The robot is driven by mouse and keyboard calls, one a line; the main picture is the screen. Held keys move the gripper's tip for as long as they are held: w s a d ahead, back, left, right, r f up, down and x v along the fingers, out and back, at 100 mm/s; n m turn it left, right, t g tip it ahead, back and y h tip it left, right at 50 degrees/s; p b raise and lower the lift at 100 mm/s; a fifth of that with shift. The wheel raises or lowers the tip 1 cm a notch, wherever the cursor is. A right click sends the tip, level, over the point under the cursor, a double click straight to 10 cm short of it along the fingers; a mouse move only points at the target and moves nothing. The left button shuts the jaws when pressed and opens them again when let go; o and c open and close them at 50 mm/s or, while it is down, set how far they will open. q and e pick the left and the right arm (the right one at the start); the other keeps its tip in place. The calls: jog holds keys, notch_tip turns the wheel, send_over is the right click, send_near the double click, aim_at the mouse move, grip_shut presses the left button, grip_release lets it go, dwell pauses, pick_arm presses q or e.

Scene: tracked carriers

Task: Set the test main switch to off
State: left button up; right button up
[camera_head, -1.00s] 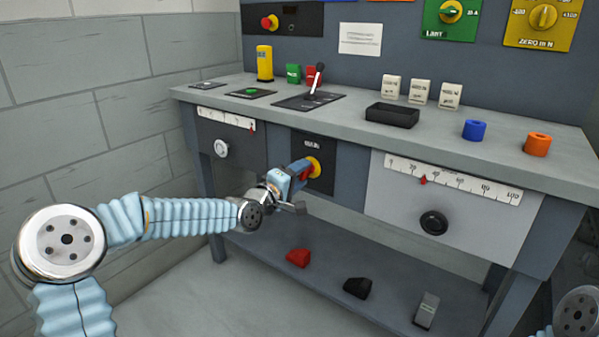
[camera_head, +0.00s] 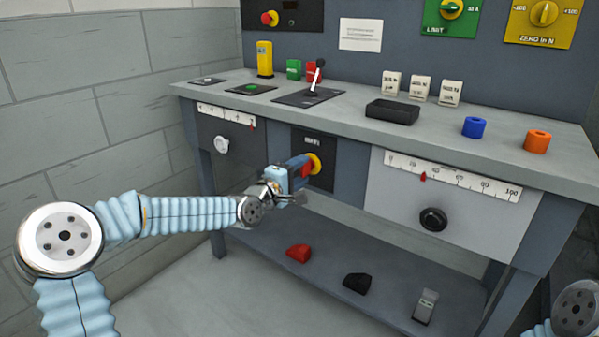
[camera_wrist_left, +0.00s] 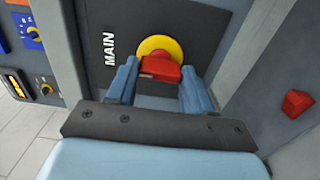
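The test main switch is a red handle on a yellow disc (camera_head: 316,164), set in a dark panel under the bench top. In the left wrist view the red handle (camera_wrist_left: 161,68) stands out from the disc, beside the word MAIN. My left gripper (camera_head: 303,168) is at the switch. Its two blue fingers (camera_wrist_left: 159,75) lie on either side of the red handle, with no clear gap, and look shut on it. The fingers hide part of the switch in the head view. My right gripper is out of view.
Left of the switch is a panel with a white knob (camera_head: 221,145); right of it is one with a black knob (camera_head: 433,219). A black lever (camera_head: 314,80) and a black tray (camera_head: 392,113) are on the bench. Red (camera_head: 298,253) and black (camera_head: 356,283) blocks lie on the lower shelf.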

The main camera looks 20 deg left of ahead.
pick_arm(q)
jog(key=o, duration=0.4)
jog(key=shift+c, duration=0.2)
jog(key=shift+s+a, duration=0.2)
jog(key=shift+s, duration=0.1)
jog(key=p+v, duration=0.3)
jog(key=v, duration=1)
jog(key=shift+s+d, duration=0.1)
